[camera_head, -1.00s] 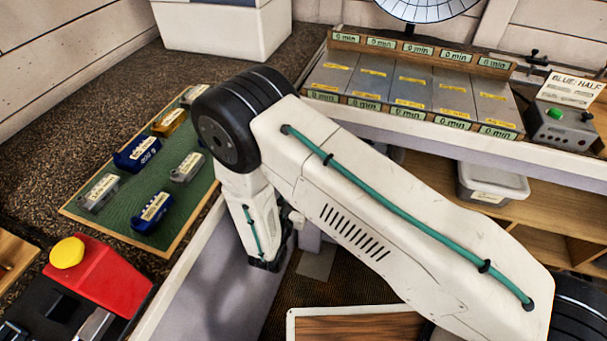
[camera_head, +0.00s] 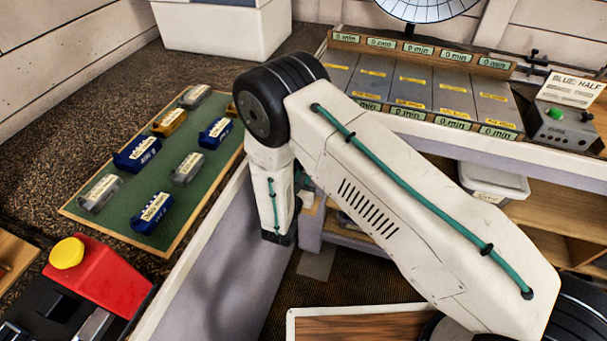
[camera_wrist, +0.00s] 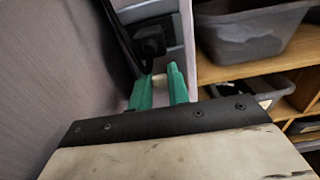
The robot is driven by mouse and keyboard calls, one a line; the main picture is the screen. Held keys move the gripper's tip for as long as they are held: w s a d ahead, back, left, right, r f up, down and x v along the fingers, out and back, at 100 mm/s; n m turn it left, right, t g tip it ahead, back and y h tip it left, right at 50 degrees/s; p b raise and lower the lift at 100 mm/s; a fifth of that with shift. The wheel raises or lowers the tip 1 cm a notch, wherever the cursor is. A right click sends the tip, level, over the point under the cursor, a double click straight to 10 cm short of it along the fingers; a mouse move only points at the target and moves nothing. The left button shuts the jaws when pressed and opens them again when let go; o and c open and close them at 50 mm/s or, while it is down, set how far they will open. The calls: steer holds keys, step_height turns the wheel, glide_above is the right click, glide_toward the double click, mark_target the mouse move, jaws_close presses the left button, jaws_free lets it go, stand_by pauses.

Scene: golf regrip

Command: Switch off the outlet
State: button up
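In the wrist view a dark block like a plug (camera_wrist: 150,42), with a black cable, sits on a grey upright panel (camera_wrist: 174,30). It appears to be the outlet, but no switch on it can be made out clearly. My gripper (camera_wrist: 160,88) has two green fingers standing apart, just below the dark block in the picture. A small pale patch shows between the fingers; I cannot tell what it is. I cannot tell whether the fingers touch anything.
A pale wall panel fills the left of the wrist view. Wooden shelves with a grey bin (camera_wrist: 250,32) stand at right. In the head view a green board (camera_head: 150,185) with labelled blocks and a red box with a yellow button (camera_head: 66,252) lie left.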

steer(key=shift+s+f+t+h, duration=0.1)
steer(key=shift+f+t+h, duration=0.3)
steer(key=shift+t, duration=0.5)
jaws_close()
steer(key=shift+f+t+h, duration=0.3)
steer(key=shift+f+t, duration=0.05)
steer(key=shift+t, duration=0.75)
steer(key=shift+a, duration=0.1)
steer(key=o, duration=0.9)
jaws_free()
steer(key=shift+c, duration=0.2)
steer(key=shift+s, duration=0.1)
steer(key=v, duration=0.7)
steer(key=shift+s+f, duration=0.15)
steer(key=shift+s, duration=0.15)
steer(key=shift+a, duration=0.1)
